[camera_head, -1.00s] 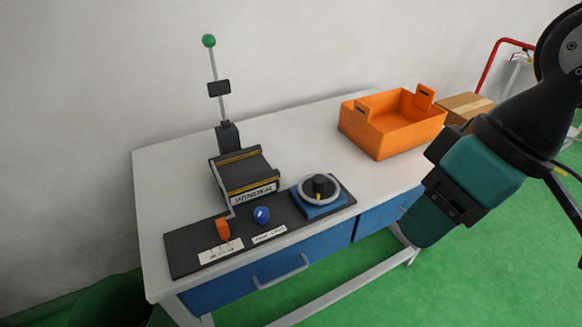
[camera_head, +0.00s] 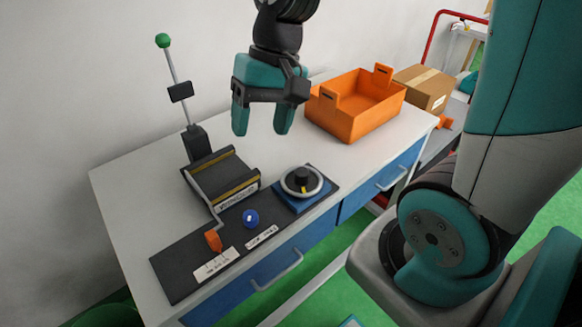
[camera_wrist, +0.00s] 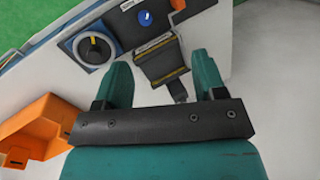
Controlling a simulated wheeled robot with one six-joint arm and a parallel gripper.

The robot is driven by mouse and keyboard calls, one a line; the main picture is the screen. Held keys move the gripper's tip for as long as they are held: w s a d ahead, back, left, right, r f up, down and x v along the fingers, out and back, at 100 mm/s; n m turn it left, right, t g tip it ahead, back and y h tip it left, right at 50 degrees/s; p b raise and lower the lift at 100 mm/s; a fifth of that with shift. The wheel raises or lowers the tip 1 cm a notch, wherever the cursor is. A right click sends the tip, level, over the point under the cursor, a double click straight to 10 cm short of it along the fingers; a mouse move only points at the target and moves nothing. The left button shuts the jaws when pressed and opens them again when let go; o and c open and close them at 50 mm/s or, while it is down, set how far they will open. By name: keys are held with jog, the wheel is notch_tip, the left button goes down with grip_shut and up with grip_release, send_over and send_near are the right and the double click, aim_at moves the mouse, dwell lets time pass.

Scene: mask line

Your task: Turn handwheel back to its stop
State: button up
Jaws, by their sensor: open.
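The handwheel (camera_head: 301,182) is a light grey ring with a black hub and a yellow mark, on a blue base at the right end of the dark panel (camera_head: 180,262). In the head view the yellow mark is on the near side of the hub. The handwheel also shows at the upper left of the wrist view (camera_wrist: 94,48). My gripper (camera_head: 262,132) is open and empty, with its teal fingers pointing down above the table, behind the handwheel and apart from it. In the wrist view its two fingertips (camera_wrist: 163,72) show a gap between them.
A black roller unit (camera_head: 222,178) stands left of the handwheel, with an upright green-tipped pole (camera_head: 178,85) behind it. A blue button (camera_head: 250,218) and orange lever (camera_head: 213,240) are on the panel. An orange crate (camera_head: 345,121) stands at the back right, near a cardboard box (camera_head: 420,88).

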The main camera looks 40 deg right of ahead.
jog(key=w+d+f+m+p, duration=0.1)
jog(key=w+d+f+m, duration=0.15)
jog(key=d+m, duration=0.2)
jog(key=w+d+f+m, duration=0.1)
jog(key=w+d+m, duration=0.2)
jog(key=d, duration=0.3)
jog(key=m, duration=0.6)
send_near(302, 171)
jog(key=shift+g+y, duration=0.3)
jog(key=shift+g, duration=0.1)
jog(key=x, duration=0.3)
jog(key=p+x, duration=0.1)
jog(key=x, duration=0.3)
jog(key=p+x, duration=0.1)
jog(key=x, duration=0.2)
jog(key=shift+w+d+f, duration=0.15)
jog(key=shift+w+f, duration=0.15)
jog(key=shift+f, duration=0.05)
jog(key=shift+n, duration=0.25)
jog(key=c, duration=0.9)
